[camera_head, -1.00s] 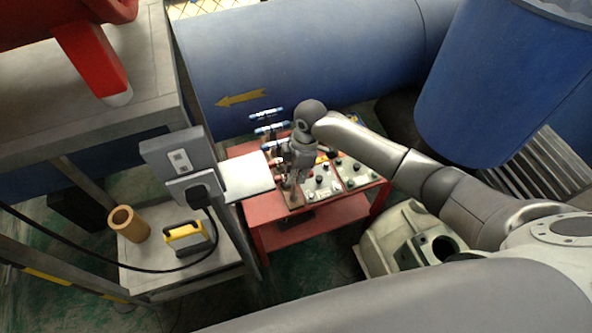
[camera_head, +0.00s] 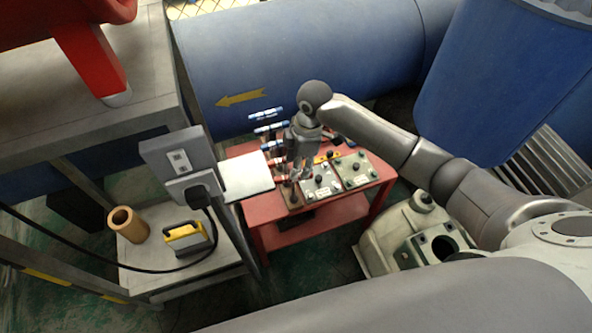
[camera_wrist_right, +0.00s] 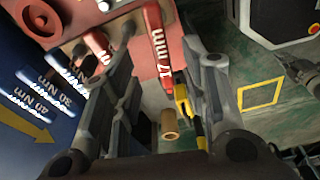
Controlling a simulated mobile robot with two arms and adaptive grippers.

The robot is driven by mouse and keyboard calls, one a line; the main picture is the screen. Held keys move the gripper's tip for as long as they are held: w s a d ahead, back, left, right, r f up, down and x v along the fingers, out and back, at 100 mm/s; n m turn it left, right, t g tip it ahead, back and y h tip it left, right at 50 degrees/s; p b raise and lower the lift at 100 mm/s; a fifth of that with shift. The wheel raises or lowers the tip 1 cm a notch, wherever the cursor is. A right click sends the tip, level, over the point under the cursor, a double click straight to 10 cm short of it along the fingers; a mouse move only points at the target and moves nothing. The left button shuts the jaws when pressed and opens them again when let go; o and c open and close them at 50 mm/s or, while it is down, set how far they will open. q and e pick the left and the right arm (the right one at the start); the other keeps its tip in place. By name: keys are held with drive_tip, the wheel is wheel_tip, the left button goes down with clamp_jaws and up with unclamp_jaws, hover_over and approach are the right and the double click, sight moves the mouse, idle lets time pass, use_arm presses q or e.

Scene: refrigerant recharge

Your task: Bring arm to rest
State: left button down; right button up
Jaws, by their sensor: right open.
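My right gripper (camera_head: 300,160) hangs above the red table (camera_head: 322,212) at the end of my right arm, which reaches in from the right. In the right wrist view its two fingers (camera_wrist_right: 165,75) are apart. A red tool handle marked "17 mm" (camera_wrist_right: 160,45) shows in the gap between them, on or over the table; no finger visibly grips it. Control panels (camera_head: 355,170) with knobs lie on the table, right of the gripper. My left gripper is not in view.
Blue-handled tools (camera_head: 266,114) marked in Nm stand behind the table. A grey post with a socket box (camera_head: 180,155) and a cart with a yellow-black device (camera_head: 186,238) and a tan cylinder (camera_head: 127,224) are at left. A large blue tank (camera_head: 300,60) lies behind.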

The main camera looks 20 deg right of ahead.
wheel_tip(320, 180, up, 6)
drive_tip(key=shift+d+r, duration=0.25)
drive_tip(key=shift+d, duration=0.2)
drive_tip(key=s+a+f+m+t+y, duration=0.15)
drive_tip(key=s+a+f+m, duration=0.4)
drive_tip(key=s, duration=0.55)
drive_tip(key=s+d+m+t+h, duration=0.25)
drive_tip(key=s+d+m, duration=0.65)
drive_tip(key=s, duration=0.5)
wheel_tip(320, 180, down, 26)
drive_tip(key=s+g+p, duration=0.1)
drive_tip(key=s+g, duration=0.1)
drive_tip(key=s+d+f+g, duration=0.1)
drive_tip(key=s+d+f, duration=0.1)
drive_tip(key=s+f, duration=1.2)
drive_tip(key=shift+s+d+h+p, duration=0.35)
drive_tip(key=shift+s+p, duration=0.1)
drive_tip(key=shift+s, duration=0.5)
